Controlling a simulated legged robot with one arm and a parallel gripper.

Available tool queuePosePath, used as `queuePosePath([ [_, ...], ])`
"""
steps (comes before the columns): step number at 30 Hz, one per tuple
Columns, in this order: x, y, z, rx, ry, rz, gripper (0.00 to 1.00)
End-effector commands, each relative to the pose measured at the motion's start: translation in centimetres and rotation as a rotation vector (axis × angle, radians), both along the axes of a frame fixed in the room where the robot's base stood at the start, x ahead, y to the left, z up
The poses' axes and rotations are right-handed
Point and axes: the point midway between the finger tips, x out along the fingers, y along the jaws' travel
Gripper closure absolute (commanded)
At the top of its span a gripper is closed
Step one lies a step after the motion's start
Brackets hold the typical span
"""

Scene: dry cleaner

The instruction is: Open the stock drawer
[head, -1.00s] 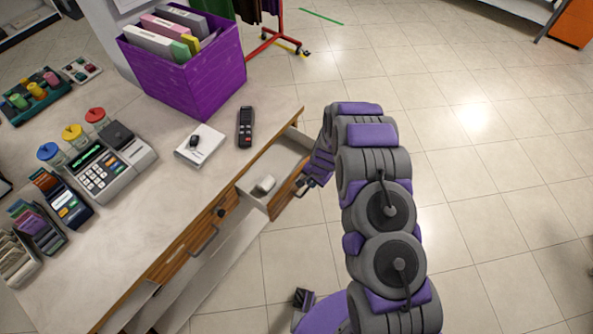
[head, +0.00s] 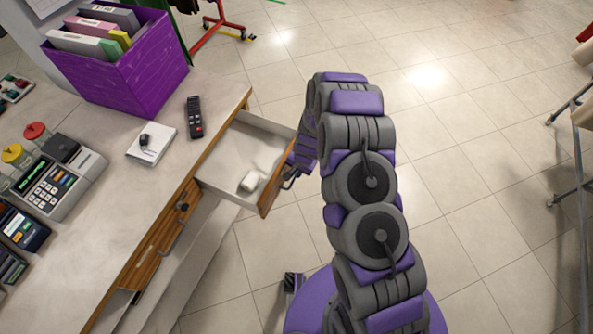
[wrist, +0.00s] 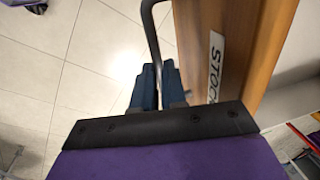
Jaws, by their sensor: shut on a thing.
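The stock drawer (head: 236,151) is pulled well out of the counter's right side, with a small whitish object (head: 249,181) inside near its front. In the wrist view the wooden drawer front (wrist: 243,50) carries a white label reading "STOCK" (wrist: 215,66). A dark bar handle (wrist: 152,45) stands out from that front. My gripper (wrist: 158,88) is shut on the handle. In the head view my gripper (head: 290,175) is at the drawer's front, partly hidden by my arm.
The counter (head: 110,185) holds a purple file box (head: 135,75), a remote (head: 194,116), a white pad (head: 151,144) and a card terminal (head: 22,229). Another wooden drawer (head: 160,235) is left of the stock drawer. Tiled floor (head: 480,190) to the right is mostly clear; a rack stands far right.

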Motion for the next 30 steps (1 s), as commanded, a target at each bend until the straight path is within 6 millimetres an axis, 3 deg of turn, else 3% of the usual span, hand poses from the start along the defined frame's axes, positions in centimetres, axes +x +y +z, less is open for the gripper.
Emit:
queuePosePath([
  [2, 0.1, -0.1, 0.1, 0.002, -0.002, -0.001, 1.00],
  [3, 0.1, -0.2, 0.1, 0.002, -0.002, -0.001, 0.87],
  [11, 0.0, 0.0, 0.0, 0.000, 0.001, 0.000, 0.63],
  [20, 0.0, 0.0, 0.3, -0.001, 0.001, 0.000, 0.63],
  [26, -0.2, -0.6, 3.1, 0.001, 0.001, -0.001, 0.63],
  [30, -0.2, -1.1, 6.1, 0.002, -0.002, 0.001, 0.63],
])
